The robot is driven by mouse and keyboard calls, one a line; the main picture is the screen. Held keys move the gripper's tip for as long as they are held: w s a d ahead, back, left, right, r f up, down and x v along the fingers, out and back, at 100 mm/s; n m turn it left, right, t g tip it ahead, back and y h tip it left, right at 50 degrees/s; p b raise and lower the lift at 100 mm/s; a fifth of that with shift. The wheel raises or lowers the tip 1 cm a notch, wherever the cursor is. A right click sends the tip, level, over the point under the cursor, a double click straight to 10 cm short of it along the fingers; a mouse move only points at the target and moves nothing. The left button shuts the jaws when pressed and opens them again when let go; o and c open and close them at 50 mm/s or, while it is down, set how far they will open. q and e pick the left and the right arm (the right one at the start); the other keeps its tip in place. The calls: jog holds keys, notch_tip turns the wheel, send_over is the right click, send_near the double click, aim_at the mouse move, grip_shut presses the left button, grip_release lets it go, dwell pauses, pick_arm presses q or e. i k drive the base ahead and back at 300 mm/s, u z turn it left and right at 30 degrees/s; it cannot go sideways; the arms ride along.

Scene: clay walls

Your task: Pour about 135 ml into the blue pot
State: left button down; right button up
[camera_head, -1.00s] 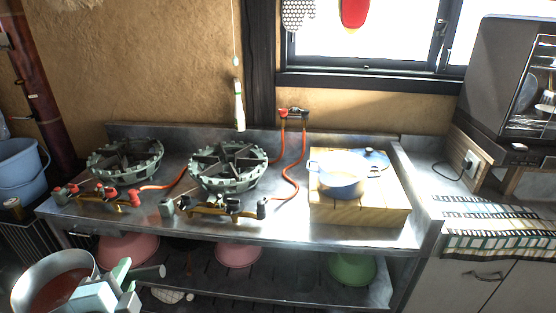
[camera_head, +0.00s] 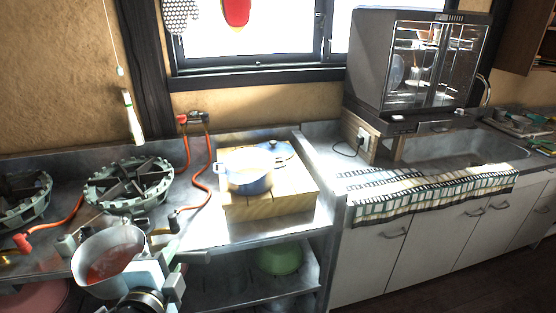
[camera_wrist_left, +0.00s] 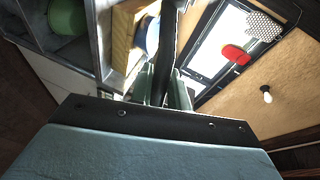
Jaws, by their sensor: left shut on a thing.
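The blue pot (camera_head: 252,185), pale inside with light handles, stands upright on a wooden box on the steel counter. It is partly visible past the handle in the left wrist view (camera_wrist_left: 152,34). My left gripper (camera_head: 163,257) is shut on the handle of a grey metal pan (camera_head: 83,270) holding red liquid. In the left wrist view the fingers (camera_wrist_left: 164,88) close around the dark handle (camera_wrist_left: 170,50). The pan looks nearly level, in front of the counter's burners, left of and nearer than the blue pot. My right gripper is not in view.
The wooden box (camera_head: 270,206) bears the blue pot. Gas burners (camera_head: 128,187) and an orange hose (camera_head: 196,170) lie left of it. A dish cabinet (camera_head: 420,65) and sink (camera_head: 465,148) are at right. A green bowl (camera_head: 279,260) sits on the lower shelf.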

aim_at(248, 171)
jog(key=z, duration=0.05)
jog(key=i, duration=1)
